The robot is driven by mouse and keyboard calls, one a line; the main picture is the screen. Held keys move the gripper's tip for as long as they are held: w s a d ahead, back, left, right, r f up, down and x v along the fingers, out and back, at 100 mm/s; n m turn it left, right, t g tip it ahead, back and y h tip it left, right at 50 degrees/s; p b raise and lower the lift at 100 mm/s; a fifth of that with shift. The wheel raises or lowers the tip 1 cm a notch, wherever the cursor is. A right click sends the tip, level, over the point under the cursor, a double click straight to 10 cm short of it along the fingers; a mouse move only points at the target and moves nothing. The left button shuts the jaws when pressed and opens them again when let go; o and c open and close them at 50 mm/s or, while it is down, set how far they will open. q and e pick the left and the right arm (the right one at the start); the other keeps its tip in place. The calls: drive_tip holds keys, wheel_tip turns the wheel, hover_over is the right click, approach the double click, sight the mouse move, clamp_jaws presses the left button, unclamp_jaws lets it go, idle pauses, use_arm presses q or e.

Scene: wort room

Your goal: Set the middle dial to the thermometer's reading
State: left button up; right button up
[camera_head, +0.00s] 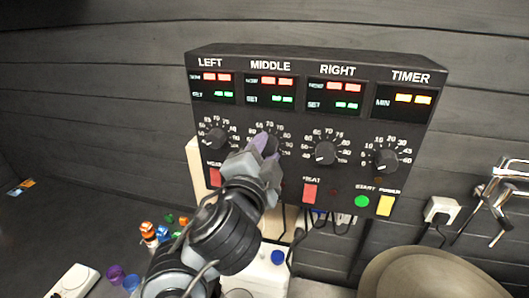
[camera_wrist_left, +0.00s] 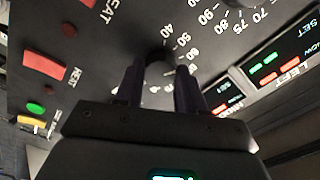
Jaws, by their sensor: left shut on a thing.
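The black control box (camera_head: 310,125) has columns labelled LEFT, MIDDLE, RIGHT and TIMER. The middle column's display (camera_head: 270,90) has a red NOW row and a green SET row, both too small to read. My left gripper (camera_head: 266,145) is at the middle dial, its fingers covering most of it in the head view. In the left wrist view the fingers (camera_wrist_left: 160,85) are closed on both sides of the dark middle dial (camera_wrist_left: 160,62). The dial's pointer is hidden. I cannot make out a thermometer. My right gripper is not in view.
The left dial (camera_head: 216,139), right dial (camera_head: 325,152) and timer dial (camera_head: 386,160) flank the middle one. Red heat switches (camera_head: 310,193), a green start button (camera_head: 361,201) and a yellow power switch (camera_head: 385,206) sit below. Small coloured bottles (camera_head: 149,232) stand lower left. A round lid (camera_head: 430,275) is lower right.

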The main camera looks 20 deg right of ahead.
use_arm(q)
drive_tip(key=o, duration=1)
drive_tip(key=shift+o, duration=0.2)
drive_tip(key=b+v, duration=0.1)
drive_tip(key=v, duration=1)
drive_tip(key=shift+d, duration=0.1)
